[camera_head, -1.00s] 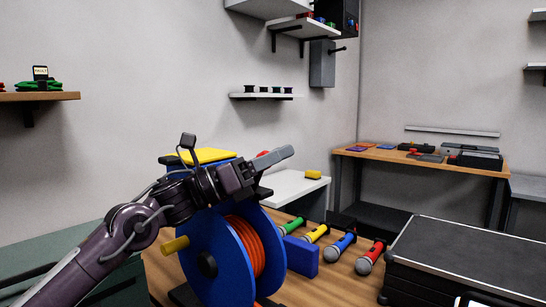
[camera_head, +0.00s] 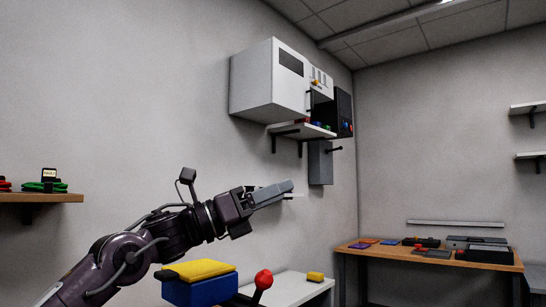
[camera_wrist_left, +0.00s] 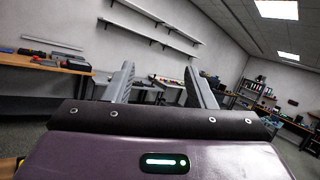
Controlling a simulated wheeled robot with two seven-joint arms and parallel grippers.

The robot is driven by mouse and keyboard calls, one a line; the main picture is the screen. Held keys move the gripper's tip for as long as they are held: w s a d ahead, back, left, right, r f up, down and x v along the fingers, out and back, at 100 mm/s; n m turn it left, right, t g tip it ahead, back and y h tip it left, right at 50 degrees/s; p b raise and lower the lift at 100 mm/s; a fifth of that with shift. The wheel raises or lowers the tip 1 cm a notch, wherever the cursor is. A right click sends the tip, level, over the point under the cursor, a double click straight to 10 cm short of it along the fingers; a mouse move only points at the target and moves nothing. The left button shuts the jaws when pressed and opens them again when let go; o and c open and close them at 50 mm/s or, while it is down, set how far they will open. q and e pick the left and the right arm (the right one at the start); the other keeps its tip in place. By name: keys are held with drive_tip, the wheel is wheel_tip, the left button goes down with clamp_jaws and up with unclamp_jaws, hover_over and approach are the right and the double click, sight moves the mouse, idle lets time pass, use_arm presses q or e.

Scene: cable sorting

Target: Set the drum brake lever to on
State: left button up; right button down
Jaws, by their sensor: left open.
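A lever with a red ball knob (camera_head: 263,280) stands upright on a short dark stem at the bottom of the head view. It appears to belong to the drum, whose flanges are below the frame. A blue block with a yellow top (camera_head: 200,270) is just left of it. My left gripper (camera_head: 289,187) is in the air, well above the knob in the picture and apart from it. In the left wrist view its two fingers (camera_wrist_left: 161,82) are spread, with nothing between them. The knob does not show in that view. My right gripper is not in view.
A grey cabinet (camera_head: 270,82) and a grey wall box with a lever (camera_head: 321,163) hang on the wall. A wooden table (camera_head: 430,257) is at the right. Air around the gripper is clear.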

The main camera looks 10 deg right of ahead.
use_arm(q)
wheel_tip(320, 180, up, 6)
drive_tip(key=p, duration=0.1)
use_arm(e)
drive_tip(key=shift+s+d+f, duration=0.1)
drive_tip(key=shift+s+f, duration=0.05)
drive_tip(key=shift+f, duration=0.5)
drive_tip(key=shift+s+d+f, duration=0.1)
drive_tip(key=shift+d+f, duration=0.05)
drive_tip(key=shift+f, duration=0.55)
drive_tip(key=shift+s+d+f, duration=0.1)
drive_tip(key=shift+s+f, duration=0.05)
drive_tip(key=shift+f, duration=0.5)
